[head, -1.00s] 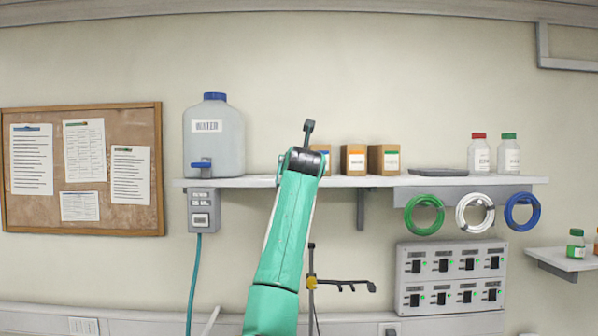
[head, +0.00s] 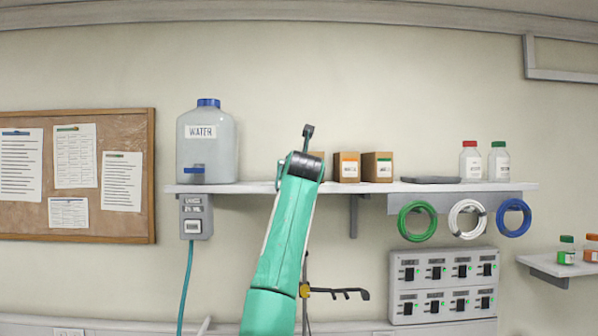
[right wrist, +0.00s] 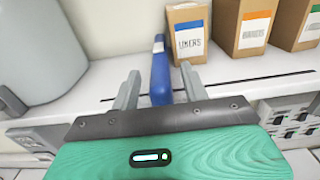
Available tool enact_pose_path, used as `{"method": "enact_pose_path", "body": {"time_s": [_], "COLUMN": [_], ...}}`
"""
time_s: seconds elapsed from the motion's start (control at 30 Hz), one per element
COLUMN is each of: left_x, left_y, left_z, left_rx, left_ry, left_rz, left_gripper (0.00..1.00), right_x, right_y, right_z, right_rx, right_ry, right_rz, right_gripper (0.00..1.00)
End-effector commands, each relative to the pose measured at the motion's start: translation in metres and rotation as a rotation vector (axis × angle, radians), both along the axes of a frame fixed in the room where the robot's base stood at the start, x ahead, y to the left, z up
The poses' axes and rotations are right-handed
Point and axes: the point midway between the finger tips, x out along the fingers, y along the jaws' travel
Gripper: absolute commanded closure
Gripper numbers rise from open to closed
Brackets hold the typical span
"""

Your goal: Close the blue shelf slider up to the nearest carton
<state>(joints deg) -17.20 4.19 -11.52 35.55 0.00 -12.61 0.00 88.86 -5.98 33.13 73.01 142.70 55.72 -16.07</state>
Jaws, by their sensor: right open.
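The blue slider (right wrist: 159,70) stands upright on the white shelf (right wrist: 280,69) in the right wrist view, between the fingers of my right gripper (right wrist: 160,88). The fingers are open, one on each side, with visible gaps beside the slider. The nearest carton, brown with a blue-banded label (right wrist: 189,32), stands to the slider's right, with a gap between. In the head view my right arm reaches up to the shelf; its gripper (head: 308,131) shows only partly. The arm hides the slider and most of that carton (head: 317,155). My left gripper is out of view.
Two more cartons, orange-labelled (head: 346,167) and green-labelled (head: 377,167), stand farther right. A large water jug (head: 207,150) stands left of the slider. A dark slot (right wrist: 235,82) runs along the shelf front. Switch boxes (head: 442,285) hang below.

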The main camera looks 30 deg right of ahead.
Motion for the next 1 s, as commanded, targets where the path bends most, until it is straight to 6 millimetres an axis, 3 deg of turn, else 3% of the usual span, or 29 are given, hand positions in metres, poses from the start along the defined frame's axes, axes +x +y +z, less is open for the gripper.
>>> {"method": "enact_pose_path", "body": {"time_s": [0.17,0.6,0.8,1.0], "left_x": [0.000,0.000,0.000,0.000], "left_y": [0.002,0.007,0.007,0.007], "left_z": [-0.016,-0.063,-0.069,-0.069], "left_rx": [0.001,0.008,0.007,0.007], "left_ry": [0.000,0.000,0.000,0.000], "left_rz": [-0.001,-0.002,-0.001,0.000], "left_gripper": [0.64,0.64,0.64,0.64], "right_x": [-0.017,-0.097,-0.114,-0.116], "right_y": [0.011,0.059,0.069,0.071], "right_z": [-0.004,-0.004,-0.001,0.000], "right_rx": [-0.001,0.001,-0.001,0.000], "right_ry": [-0.003,-0.004,-0.002,0.000], "right_rz": [0.000,0.001,-0.001,0.000], "right_gripper": [0.55,0.55,0.55,0.55]}}
